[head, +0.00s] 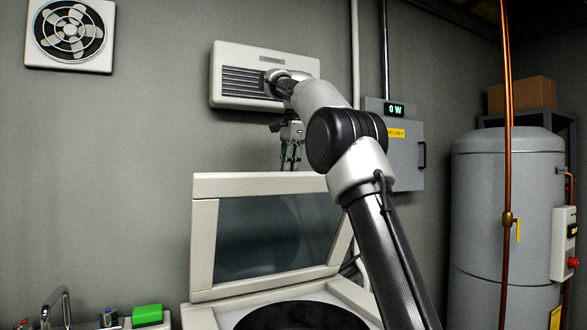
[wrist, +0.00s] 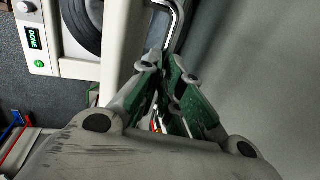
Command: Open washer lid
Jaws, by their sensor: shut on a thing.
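The washer lid (head: 205,245), a pale frame around a dark glass pane, stands raised and leans back slightly above the washer (head: 197,318). The round dark drum opening shows below it. My gripper (head: 290,166) points down at the lid's top edge, its fingertips partly hidden behind that edge. In the wrist view, my gripper (wrist: 160,75) has its green-sided fingers close together, shut on the lid; the contact itself is hard to see. The washer (wrist: 125,20) also shows there, with its drum and a panel reading DONE.
A wall heater (head: 228,85) and a grey electrical box (head: 405,160) hang behind my arm. A grey tank (head: 500,220) with a copper pipe stands at the right. A tap (head: 62,305) and a green sponge (head: 147,314) are at lower left.

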